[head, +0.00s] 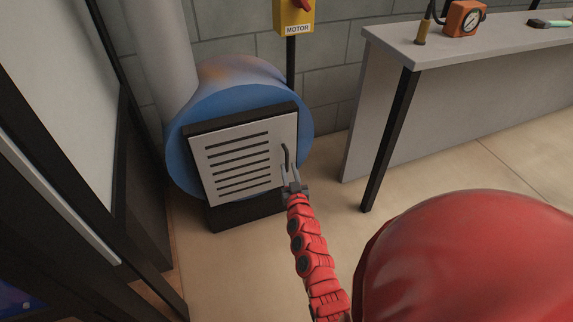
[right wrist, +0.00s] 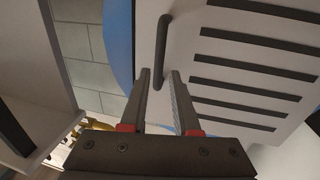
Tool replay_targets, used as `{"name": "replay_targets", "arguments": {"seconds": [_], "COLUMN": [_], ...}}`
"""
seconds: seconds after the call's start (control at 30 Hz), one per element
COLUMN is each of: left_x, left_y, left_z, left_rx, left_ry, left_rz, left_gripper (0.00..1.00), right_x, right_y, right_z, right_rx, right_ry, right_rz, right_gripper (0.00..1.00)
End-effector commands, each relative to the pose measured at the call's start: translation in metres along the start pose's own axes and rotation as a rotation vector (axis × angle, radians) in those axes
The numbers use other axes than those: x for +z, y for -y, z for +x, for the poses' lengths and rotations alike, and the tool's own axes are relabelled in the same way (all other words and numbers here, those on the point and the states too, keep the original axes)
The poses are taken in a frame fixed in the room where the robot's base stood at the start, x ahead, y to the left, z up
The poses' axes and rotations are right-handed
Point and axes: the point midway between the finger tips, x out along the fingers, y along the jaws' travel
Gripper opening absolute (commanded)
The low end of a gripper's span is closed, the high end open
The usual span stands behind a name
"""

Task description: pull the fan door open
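The fan door (head: 235,165) is a pale slatted panel in a dark frame on the front of a blue round fan housing (head: 185,150). It looks closed. Its dark bar handle (head: 286,155) is on the door's right side in the head view. My right gripper (head: 290,170) is open just below the handle there. In the right wrist view, the handle (right wrist: 164,40) runs up from between the two parted fingertips (right wrist: 161,74), with a gap visible on both sides. I cannot tell how deep the handle lies between the fingers. My left gripper is not in view.
A yellow motor switch box (head: 294,16) stands on a dark post behind the fan. A grey workbench (head: 400,45) with a gauge (head: 466,18) on it is at the right. A dark-framed structure (head: 125,180) stands close on the left. Floor (head: 245,260) in front of the fan is clear.

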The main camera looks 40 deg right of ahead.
Motion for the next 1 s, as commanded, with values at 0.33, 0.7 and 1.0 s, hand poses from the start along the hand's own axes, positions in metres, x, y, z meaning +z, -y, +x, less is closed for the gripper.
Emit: {"name": "replay_targets", "arguments": {"seconds": [0.33, 0.7, 1.0], "left_x": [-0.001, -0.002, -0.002], "left_y": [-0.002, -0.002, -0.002], "left_z": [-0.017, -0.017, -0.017], "left_rx": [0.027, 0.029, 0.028], "left_ry": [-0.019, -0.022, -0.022], "left_rz": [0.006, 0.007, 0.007], "left_gripper": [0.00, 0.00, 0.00], "right_x": [0.001, 0.000, 0.001], "right_y": [0.001, 0.000, 0.001], "right_z": [0.045, 0.048, 0.048], "right_rx": [-0.001, -0.001, -0.001], "right_ry": [0.000, 0.001, 0.001], "right_rz": [-0.001, 0.000, 0.000], "right_gripper": [0.30, 0.26, 0.00]}}
